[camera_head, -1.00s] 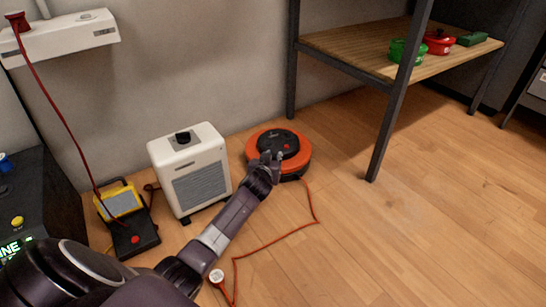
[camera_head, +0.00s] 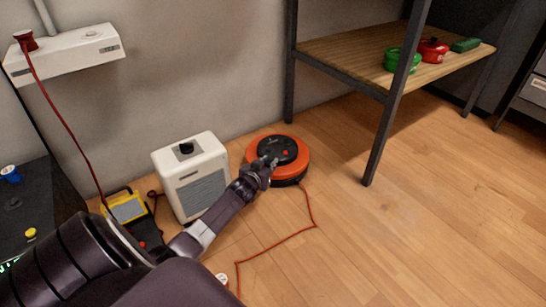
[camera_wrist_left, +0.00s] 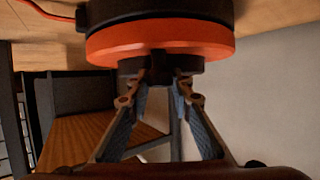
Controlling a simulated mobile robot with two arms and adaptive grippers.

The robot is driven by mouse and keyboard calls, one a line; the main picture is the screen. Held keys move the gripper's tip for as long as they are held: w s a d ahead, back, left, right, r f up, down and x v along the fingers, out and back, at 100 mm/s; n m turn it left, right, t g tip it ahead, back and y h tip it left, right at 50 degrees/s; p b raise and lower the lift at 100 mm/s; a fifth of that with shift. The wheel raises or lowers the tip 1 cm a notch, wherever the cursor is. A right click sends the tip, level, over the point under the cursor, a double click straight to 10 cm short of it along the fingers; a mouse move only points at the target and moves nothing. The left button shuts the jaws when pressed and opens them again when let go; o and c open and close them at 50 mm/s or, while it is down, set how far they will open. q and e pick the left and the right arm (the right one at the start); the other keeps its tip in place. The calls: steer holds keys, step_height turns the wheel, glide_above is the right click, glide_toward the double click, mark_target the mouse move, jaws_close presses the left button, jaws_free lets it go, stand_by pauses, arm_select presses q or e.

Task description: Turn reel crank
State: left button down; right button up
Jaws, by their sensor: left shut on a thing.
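The orange cable reel (camera_head: 304,158) stands on the floor to the right of the white heater-like box. Its black top piece (camera_head: 282,146) has a small red mark. My left gripper (camera_head: 270,161) reaches the near left part of this top. In the left wrist view, my left gripper (camera_wrist_left: 159,78) is shut on the black crank part (camera_wrist_left: 132,66) that sticks out from the orange reel face (camera_wrist_left: 205,40). The crank's exact shape is partly hidden by the fingers. My right gripper is not in view.
A white box (camera_head: 203,186) stands close beside my left forearm. A yellow device (camera_head: 125,207) is farther left. A red cord (camera_head: 285,240) lies across the floor. A shelf (camera_head: 330,45) with pots stands behind right. Open floor (camera_head: 420,250) lies at the right.

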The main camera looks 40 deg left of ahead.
arm_select(q)
steer(key=c, duration=1.7)
jaws_free()
steer(key=shift+s+f, duration=0.1)
steer(key=v, duration=1.2)
